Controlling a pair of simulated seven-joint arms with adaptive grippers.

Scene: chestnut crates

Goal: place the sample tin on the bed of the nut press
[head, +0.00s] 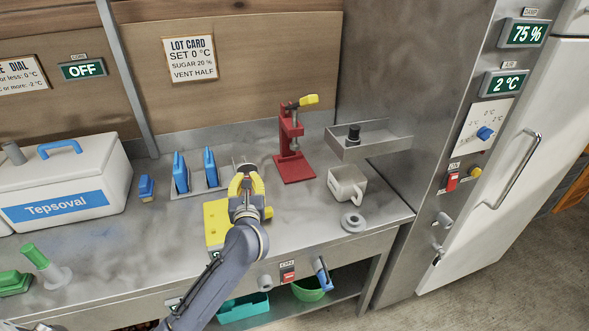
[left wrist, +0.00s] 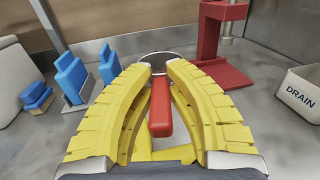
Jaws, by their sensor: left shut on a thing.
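My left gripper (head: 246,177) has yellow fingers and is shut on the sample tin (left wrist: 158,62). In the left wrist view a round metal rim shows beyond the fingertips, and a red grip (left wrist: 160,108) lies between the fingers (left wrist: 160,78). In the head view the tin is mostly hidden behind the fingers. The red nut press (head: 291,135) with a yellow lever stands to the right of my gripper. Its flat red bed (head: 294,168) is bare. In the left wrist view the press (left wrist: 210,35) is ahead and to the right. My right gripper is not in view.
Blue upright pieces (head: 181,172) stand in a holder left of my gripper. A yellow block (head: 216,222) lies under my arm. A white Tepsoval box (head: 65,180) is at left.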

